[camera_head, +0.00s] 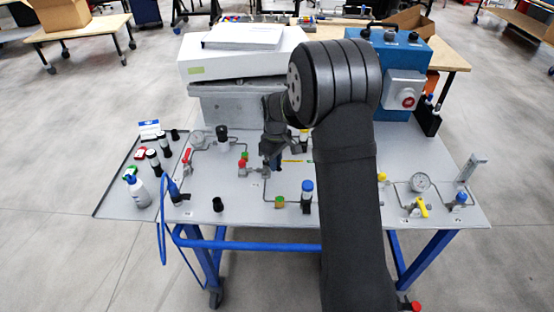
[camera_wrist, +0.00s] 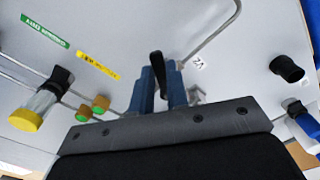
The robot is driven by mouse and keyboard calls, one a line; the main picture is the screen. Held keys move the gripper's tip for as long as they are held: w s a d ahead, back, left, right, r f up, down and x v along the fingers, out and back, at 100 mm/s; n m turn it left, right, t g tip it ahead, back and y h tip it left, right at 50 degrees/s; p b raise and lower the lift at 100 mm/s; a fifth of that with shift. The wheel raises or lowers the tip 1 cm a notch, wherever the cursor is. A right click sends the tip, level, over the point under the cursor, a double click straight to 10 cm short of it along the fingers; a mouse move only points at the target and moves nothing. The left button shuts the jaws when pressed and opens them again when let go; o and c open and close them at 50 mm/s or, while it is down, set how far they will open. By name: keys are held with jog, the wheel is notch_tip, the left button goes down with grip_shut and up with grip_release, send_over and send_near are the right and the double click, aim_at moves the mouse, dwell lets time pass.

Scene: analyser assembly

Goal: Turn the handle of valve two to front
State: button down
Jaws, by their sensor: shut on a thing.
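The black handle of valve two (camera_wrist: 156,62) stands between the blue fingers of my gripper (camera_wrist: 159,76) in the wrist view, beside a small label marked V2 (camera_wrist: 200,63). The fingers are shut on the handle, one on each side. The lower part of the handle and most of the valve body are hidden by the fingers and the gripper's dark body. In the head view my gripper (camera_head: 273,158) is low over the middle of the grey panel (camera_head: 240,195), and I cannot make out the handle there.
Close to my gripper are a red-capped fitting (camera_head: 242,163), a blue-capped fitting (camera_head: 307,187) and thin pipes. A white box (camera_head: 235,65) and a blue box (camera_head: 388,60) stand behind. A bottle (camera_head: 138,190) is at the left.

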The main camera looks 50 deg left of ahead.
jog(key=m, duration=0.2)
jog(key=s+m, duration=0.2)
jog(key=m, duration=0.1)
jog(key=shift+m, duration=0.3)
jog(key=m, duration=0.1)
jog(key=s+m, duration=0.1)
jog(key=m, duration=0.1)
jog(key=shift+a, duration=0.3)
jog(key=shift+s+a+m, duration=0.15)
jog(key=shift+s+m, duration=0.05)
jog(key=shift+m, duration=0.5)
jog(key=shift+s+a+m, duration=0.1)
jog(key=shift+s+m, duration=0.05)
jog(key=shift+m, duration=0.55)
jog(key=c, duration=1.4)
grip_release()
notch_tip(320, 180, up, 18)
jog(key=shift+f, duration=0.25)
